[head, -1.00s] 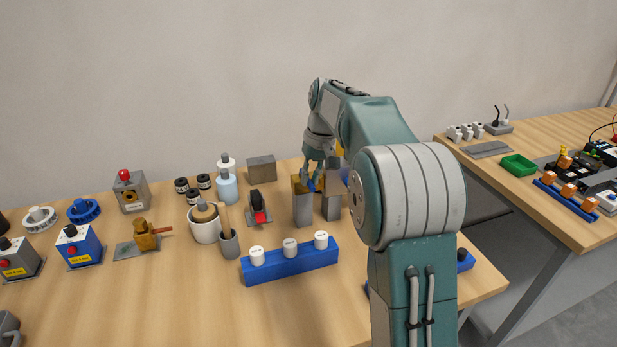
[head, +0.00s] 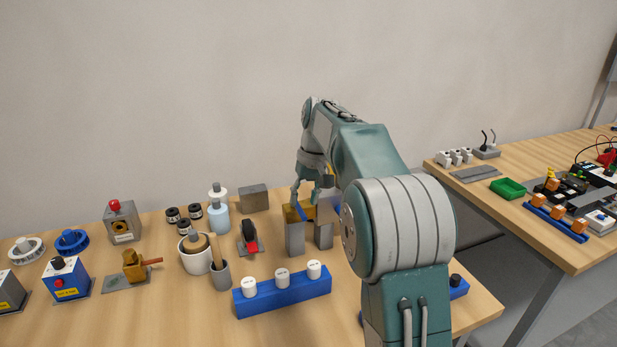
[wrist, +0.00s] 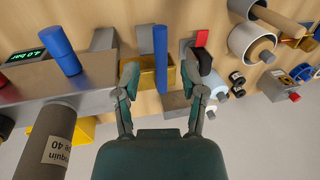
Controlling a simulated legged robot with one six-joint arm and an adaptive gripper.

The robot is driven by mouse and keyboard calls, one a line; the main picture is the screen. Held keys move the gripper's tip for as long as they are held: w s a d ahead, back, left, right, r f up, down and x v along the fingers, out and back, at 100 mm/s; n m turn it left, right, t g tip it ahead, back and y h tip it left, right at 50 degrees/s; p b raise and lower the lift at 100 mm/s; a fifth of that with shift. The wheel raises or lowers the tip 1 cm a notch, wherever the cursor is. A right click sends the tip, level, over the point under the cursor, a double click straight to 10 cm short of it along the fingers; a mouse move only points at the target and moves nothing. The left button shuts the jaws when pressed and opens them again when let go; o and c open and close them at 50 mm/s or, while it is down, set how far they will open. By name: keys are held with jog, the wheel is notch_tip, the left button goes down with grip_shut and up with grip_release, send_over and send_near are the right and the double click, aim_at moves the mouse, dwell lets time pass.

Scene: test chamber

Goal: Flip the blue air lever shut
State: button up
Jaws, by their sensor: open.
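The blue lever (head: 302,211) sits on a brass valve body (head: 291,214) on grey posts at the back of the bench. In the wrist view the lever (wrist: 161,58) is a long blue bar running up the picture across the brass body (wrist: 146,77). My gripper (head: 310,194) is above the valve with its fingers spread. In the wrist view my gripper (wrist: 165,82) is open, one finger on each side of the lever, and neither finger visibly touches it. The head view shows the lever small and partly crowded by the fingers.
A red-handled device (head: 249,236) stands just left of the posts. A blue block with white knobs (head: 283,294) lies in front. In the wrist view a second blue handle (wrist: 58,46) and a grey cylinder (wrist: 50,142) are at left. Bare wood lies front left.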

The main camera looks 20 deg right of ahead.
notch_tip(320, 180, up, 9)
jog(key=d, duration=0.2)
jog(key=shift+a+r, duration=0.1)
dwell(0.4)
jog(key=s+a+r+t+h, duration=0.1)
jog(key=s+a+t, duration=0.35)
jog(key=s, duration=1.05)
jog(key=s+a+f, duration=0.2)
jog(key=s+f, duration=0.3)
jog(key=s, duration=0.3)
jog(key=s+a+f+t+h, duration=0.1)
jog(key=s+a+f, duration=0.1)
jog(key=s+f, duration=0.4)
jog(key=s, duration=0.2)
jog(key=shift+s+f, duration=0.2)
jog(key=shift+s, duration=0.2)
